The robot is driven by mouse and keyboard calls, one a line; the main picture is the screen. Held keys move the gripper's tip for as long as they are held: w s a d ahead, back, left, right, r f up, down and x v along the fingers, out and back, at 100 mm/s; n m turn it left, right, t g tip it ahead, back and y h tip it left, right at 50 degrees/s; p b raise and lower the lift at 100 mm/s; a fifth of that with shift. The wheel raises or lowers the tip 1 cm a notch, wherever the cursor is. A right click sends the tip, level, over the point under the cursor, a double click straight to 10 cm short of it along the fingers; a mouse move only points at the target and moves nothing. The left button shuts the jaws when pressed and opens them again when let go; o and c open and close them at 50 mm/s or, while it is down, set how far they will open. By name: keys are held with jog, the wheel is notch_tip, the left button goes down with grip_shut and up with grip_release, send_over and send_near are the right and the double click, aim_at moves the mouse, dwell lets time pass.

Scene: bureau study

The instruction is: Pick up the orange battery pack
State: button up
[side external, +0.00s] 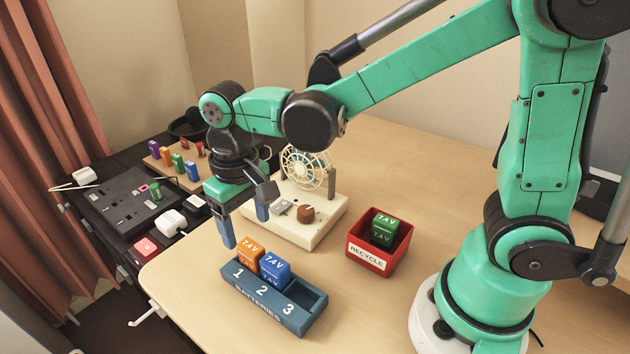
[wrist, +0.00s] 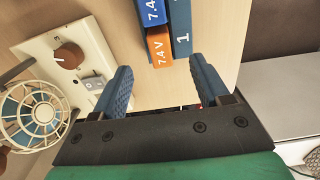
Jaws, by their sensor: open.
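The orange battery pack (side external: 250,250), marked 7.4V, stands in slot 1 of the blue battery holder (side external: 262,305). A blue battery pack (side external: 275,268) stands beside it in slot 2, and slot 3 is empty. In the wrist view the orange pack (wrist: 159,49) shows ahead of the fingers, with the blue pack (wrist: 150,12) beyond it and part of the holder (wrist: 181,28) to its right. My gripper (side external: 246,227) is open and empty, above and behind the holder. In the wrist view its fingers (wrist: 160,85) are spread wide, with the orange pack apart from them.
A cream fan unit (side external: 300,228) with a brown knob stands close behind the holder. A red recycle bin (side external: 380,262) holding a green battery pack (side external: 384,228) stands to the right. A black socket panel (side external: 115,200) lies at the left. The table front right is clear.

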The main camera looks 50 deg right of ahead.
aim_at(250, 246)
jog(key=shift+f, duration=2.8)
grip_shut()
